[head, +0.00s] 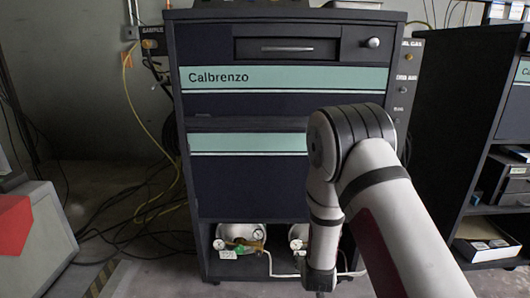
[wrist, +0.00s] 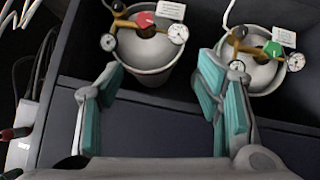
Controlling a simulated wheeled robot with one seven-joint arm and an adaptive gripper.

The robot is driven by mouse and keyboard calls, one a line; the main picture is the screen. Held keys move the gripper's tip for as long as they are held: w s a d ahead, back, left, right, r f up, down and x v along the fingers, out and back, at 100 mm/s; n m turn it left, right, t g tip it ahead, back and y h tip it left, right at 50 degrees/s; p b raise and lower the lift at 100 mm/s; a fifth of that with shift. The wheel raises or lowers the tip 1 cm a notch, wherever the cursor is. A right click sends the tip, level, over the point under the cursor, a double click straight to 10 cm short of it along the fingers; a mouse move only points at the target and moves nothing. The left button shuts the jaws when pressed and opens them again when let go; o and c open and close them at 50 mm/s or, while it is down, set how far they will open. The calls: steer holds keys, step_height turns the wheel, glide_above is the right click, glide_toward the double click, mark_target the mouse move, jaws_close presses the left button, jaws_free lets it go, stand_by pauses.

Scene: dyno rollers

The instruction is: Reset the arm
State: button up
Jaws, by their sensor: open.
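My gripper (wrist: 160,108) shows in the wrist view with its two teal-padded fingers spread apart. It is open, with nothing between the pads. In the head view my arm reaches from the lower right toward the front of the dark Calbrenzo cabinet (head: 245,178) and bends downward. The gripper itself is hidden or too unclear there. In the wrist view a gas cylinder with a red knob (wrist: 145,50) lies beyond the gap between the fingers. A second cylinder with a green knob (wrist: 262,65) is beyond the right finger.
The cabinet's open bottom bay (head: 215,275) holds the cylinders with gauges. A drawer (head: 287,48) is at the top. Cables (head: 130,225) lie on the floor at left. A second dark cabinet (head: 445,110) stands at right. A grey and red object (head: 30,235) is at lower left.

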steer(key=s+r+g+y, duration=0.1)
steer(key=s+r+g, duration=0.1)
steer(key=s+r, duration=0.8)
steer(key=s+r+g+y, duration=0.25)
steer(key=s+r, duration=0.35)
steer(key=r, duration=0.8)
steer(key=s+d+r+g+h, duration=0.1)
steer(key=s+d+r+g, duration=0.15)
steer(key=s, duration=0.75)
steer(key=s+d+r+m+g, duration=0.1)
steer(key=s+r, duration=0.2)
steer(key=s, duration=0.8)
steer(key=s+d+r+g+h, duration=0.1)
steer(key=s+r+g, duration=0.15)
steer(key=s, duration=0.75)
step_height(320, 180, up, 40)
steer(key=t+p, duration=0.4)
steer(key=p, duration=3.5)
steer(key=shift+r+t, duration=0.25)
steer(key=shift+t, duration=0.1)
